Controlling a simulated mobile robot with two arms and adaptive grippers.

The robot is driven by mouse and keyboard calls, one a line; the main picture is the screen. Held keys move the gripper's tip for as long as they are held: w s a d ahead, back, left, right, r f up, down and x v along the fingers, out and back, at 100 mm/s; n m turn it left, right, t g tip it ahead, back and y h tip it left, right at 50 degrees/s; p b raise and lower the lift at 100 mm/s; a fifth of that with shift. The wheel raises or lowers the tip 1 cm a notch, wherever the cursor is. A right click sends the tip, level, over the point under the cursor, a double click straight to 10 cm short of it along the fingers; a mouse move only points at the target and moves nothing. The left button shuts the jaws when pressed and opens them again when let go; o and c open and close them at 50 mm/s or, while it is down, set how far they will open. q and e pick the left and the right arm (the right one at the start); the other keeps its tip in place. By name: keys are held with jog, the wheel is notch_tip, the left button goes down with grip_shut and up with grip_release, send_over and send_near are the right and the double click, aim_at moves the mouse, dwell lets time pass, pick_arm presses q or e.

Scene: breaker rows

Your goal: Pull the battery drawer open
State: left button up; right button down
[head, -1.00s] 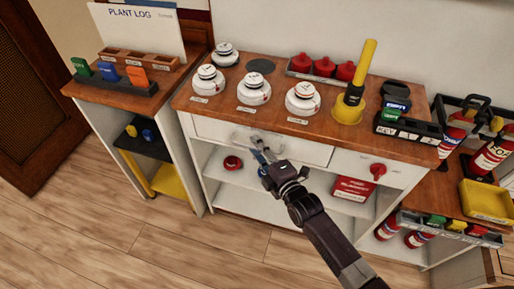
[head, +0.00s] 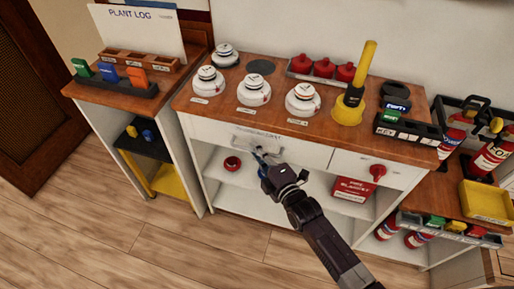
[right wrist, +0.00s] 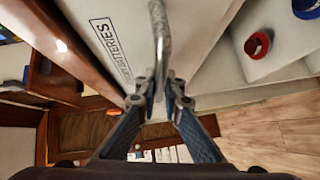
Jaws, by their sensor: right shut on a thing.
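The battery drawer (head: 306,150) is a white front under the wooden top of the cabinet. It looks shut or nearly shut. Its curved metal handle (head: 241,145) sits at the left part of the front. In the right wrist view the drawer front (right wrist: 195,30) carries a BATTERIES label, and the handle (right wrist: 160,35) runs down between my fingers. My right gripper (head: 259,153) is shut on the handle; its fingertips (right wrist: 160,88) close on both sides of the bar. The gripper hides part of the handle in the head view. My left gripper is not in view.
White detectors (head: 254,90) and a yellow torch-like tool (head: 352,95) stand on the cabinet top (head: 225,113). A red round item (head: 232,163) lies on the shelf below. The floor (head: 180,250) in front is clear.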

jog(key=s+a+p, duration=0.3)
jog(key=s, duration=0.8)
jog(key=s+a+p, duration=0.3)
jog(key=s+a, duration=0.1)
jog(key=s, duration=0.7)
jog(key=shift+s+a, duration=0.2)
jog(key=shift+s, duration=0.2)
jog(key=c, duration=2.1)
grip_release()
jog(key=v, duration=1.2)
jog(key=shift+f, duration=0.1)
